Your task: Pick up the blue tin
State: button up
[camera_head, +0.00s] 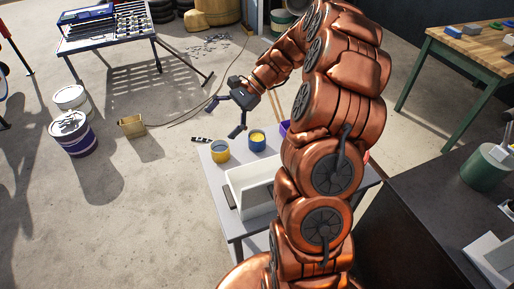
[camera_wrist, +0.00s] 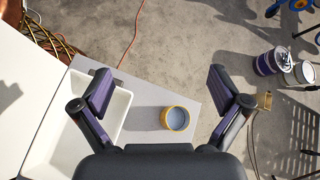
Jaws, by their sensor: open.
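The blue tin (camera_head: 257,141) stands upright on the grey table, with yellow contents showing at its top. A yellow tin (camera_head: 220,152) with a blue-grey inside stands just left of it. In the wrist view the yellow tin (camera_wrist: 175,118) shows between my fingers, low in the picture; I do not see the blue tin there. My gripper (camera_head: 225,117) is open and empty, above and beyond the tins in the head view. Its spread fingers (camera_wrist: 164,88) also show in the wrist view.
A white bin (camera_head: 252,195) stands on the table (camera_head: 226,184) close in front of the tins, beside a dark flat object (camera_head: 230,199). A purple item (camera_head: 284,127) is partly hidden by my arm. Floor buckets (camera_head: 75,134) and a small tan box (camera_head: 131,126) stand left.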

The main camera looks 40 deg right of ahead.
jog(key=w+d+f+m+t+b, duration=0.2)
jog(key=d+f+m, duration=0.1)
jog(key=d+f, duration=0.25)
jog(key=w+d+f+m+t+b, duration=0.2)
jog(key=d+f, duration=0.3)
jog(key=d, duration=0.2)
jog(key=m+t+b, duration=0.3)
jog(key=m, duration=0.2)
send_near(260, 135)
jog(key=a, duration=0.1)
jog(key=s+a+r, duration=0.1)
jog(key=a, duration=0.1)
jog(key=shift+s+a+r, duration=0.2)
jog(key=shift+a+r, duration=0.15)
jog(key=shift+a, duration=0.05)
jog(key=shift+p+x, duration=0.35)
jog(key=shift+x, duration=3.5)
jog(key=shift+w+d+r, duration=0.1)
jog(key=shift+w+r, duration=0.05)
jog(key=c, duration=1.5)
jog(key=shift+o, duration=0.2)
jog(key=shift+r, duration=0.1)
